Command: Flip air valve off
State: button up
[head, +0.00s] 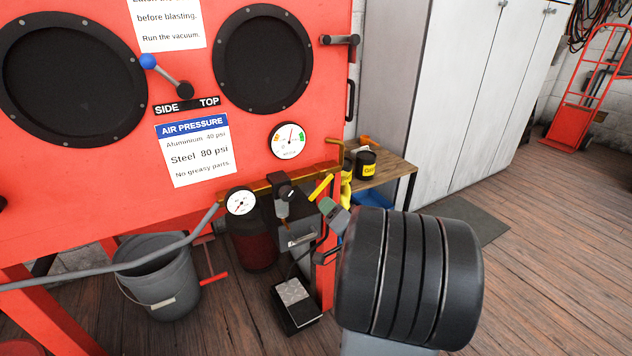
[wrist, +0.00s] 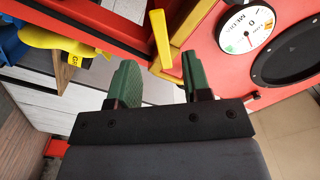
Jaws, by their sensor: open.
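The air valve's yellow lever (head: 320,187) slants up to the right beside the brass pipe (head: 262,188) on the red cabinet's front. In the wrist view, the yellow lever (wrist: 160,38) stands just beyond the gap between my fingertips, and the brass pipe (wrist: 196,32) slants past on its right. My gripper (head: 333,208) has green fingers and is just below and right of the lever in the head view. It is open and empty, with one finger to each side of the lever in the wrist view (wrist: 159,66). Contact cannot be told.
The red cabinet (head: 60,215) carries a pressure gauge (head: 290,140) and a SIDE/TOP lever (head: 166,74). A second gauge (head: 241,201) sits on the pipe. A grey bucket (head: 160,275) and a foot pedal (head: 295,303) are below. A small bench (head: 385,170) stands behind.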

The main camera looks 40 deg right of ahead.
aim_at(317, 193)
jog(key=w, duration=0.2)
jog(key=w+b, duration=0.1)
jog(key=w, duration=0.1)
jog(key=w+b, duration=0.1)
jog(key=w, duration=0.1)
jog(key=shift+d+f, duration=0.15)
jog(key=shift+d, duration=0.25)
jog(key=shift+w+d+b, duration=0.15)
jog(key=shift+w+b, duration=0.2)
jog(key=shift+w, duration=0.7)
jog(key=shift+c, duration=0.3)
grip_shut()
